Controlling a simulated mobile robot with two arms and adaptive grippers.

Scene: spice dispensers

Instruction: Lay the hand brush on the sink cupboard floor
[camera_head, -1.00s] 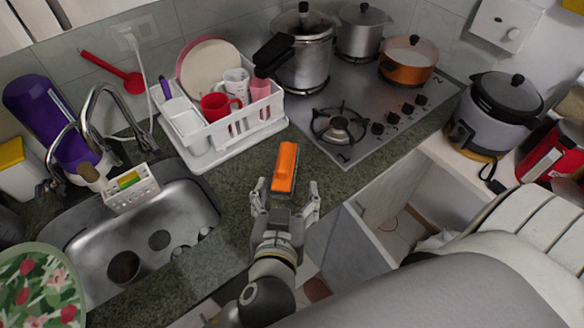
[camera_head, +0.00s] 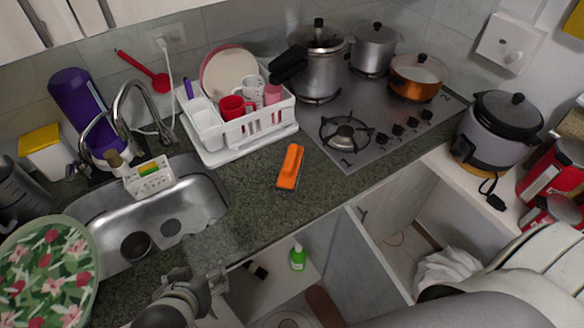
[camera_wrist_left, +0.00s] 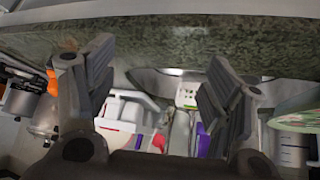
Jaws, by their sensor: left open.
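The hand brush (camera_head: 290,167), with an orange top, lies on the dark green counter between the dish rack and the stove, in the head view. An orange patch at the left of the left wrist view is probably the brush, partly behind a finger. My left gripper (camera_head: 203,283) is in front of the counter's edge near the sink, low and left of the brush, apart from it. In the left wrist view its fingers (camera_wrist_left: 158,62) are spread with nothing between them. Below the counter, an open cupboard shows part of its pale floor (camera_head: 275,288). My right gripper is not seen.
A green bottle (camera_head: 298,257) and a small dark item (camera_head: 256,270) stand or lie in the open cupboard. A grey cupboard door (camera_head: 366,262) stands open to the right. The sink (camera_head: 200,200) and dish rack (camera_head: 218,150) are left of the brush.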

